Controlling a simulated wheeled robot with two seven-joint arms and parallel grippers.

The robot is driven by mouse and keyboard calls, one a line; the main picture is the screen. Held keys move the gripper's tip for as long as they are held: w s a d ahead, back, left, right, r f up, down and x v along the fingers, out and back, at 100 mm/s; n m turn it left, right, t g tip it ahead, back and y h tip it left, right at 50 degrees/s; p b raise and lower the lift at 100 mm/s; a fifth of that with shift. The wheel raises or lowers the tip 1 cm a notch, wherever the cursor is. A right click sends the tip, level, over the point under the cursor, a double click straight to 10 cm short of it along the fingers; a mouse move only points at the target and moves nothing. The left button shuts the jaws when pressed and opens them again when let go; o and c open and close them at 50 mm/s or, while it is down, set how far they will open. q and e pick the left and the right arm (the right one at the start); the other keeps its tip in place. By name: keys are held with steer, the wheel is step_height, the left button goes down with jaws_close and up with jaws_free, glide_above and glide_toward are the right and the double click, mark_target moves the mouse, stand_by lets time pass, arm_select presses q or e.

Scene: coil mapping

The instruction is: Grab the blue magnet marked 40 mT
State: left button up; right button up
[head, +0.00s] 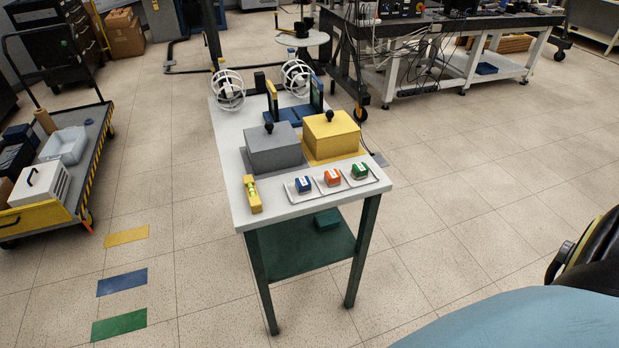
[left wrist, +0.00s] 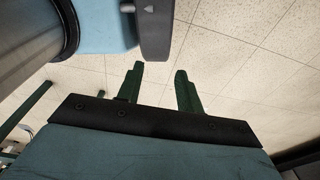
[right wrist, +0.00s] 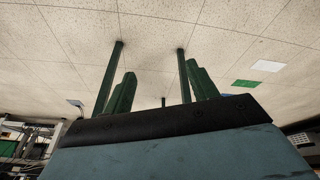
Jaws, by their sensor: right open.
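A small blue block (head: 304,185) with a white label sits on a white dish (head: 293,196) near the front edge of the white table (head: 237,196). Its marking is too small to read. An orange block (head: 332,176) and a green block (head: 360,170) sit in a row to its right, each on its own dish. My left gripper (left wrist: 160,70) is open and empty, with bare floor behind its fingers. My right gripper (right wrist: 163,74) is open and empty, with floor and green legs behind it. Neither gripper shows in the head view, and neither is at the blocks.
A grey box (head: 273,150) and a yellow box (head: 331,137), each with a black knob, stand behind the blocks. A yellow level (head: 252,194) lies at the left front corner. White ring coils (head: 229,90) stand farther back. A loaded cart (head: 65,165) is at left.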

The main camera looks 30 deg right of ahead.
steer(key=w+d+r+m+t, duration=0.1)
steer(key=w+d+r+t, duration=0.15)
steer(key=w+r, duration=0.85)
steer(key=m+t+h+p, duration=0.1)
steer(key=m+t+h, duration=0.2)
steer(key=t, duration=0.4)
glide_toward(303, 180)
arm_select(q)
steer(key=shift+s+a+b, duration=0.25)
steer(key=shift+s+b, duration=0.4)
steer(key=shift+s, duration=0.15)
arm_select(e)
steer(key=shift+x, duration=4.1)
steer(key=shift+f, duration=0.1)
steer(key=c, duration=1.2)
steer(key=shift+o, duration=0.2)
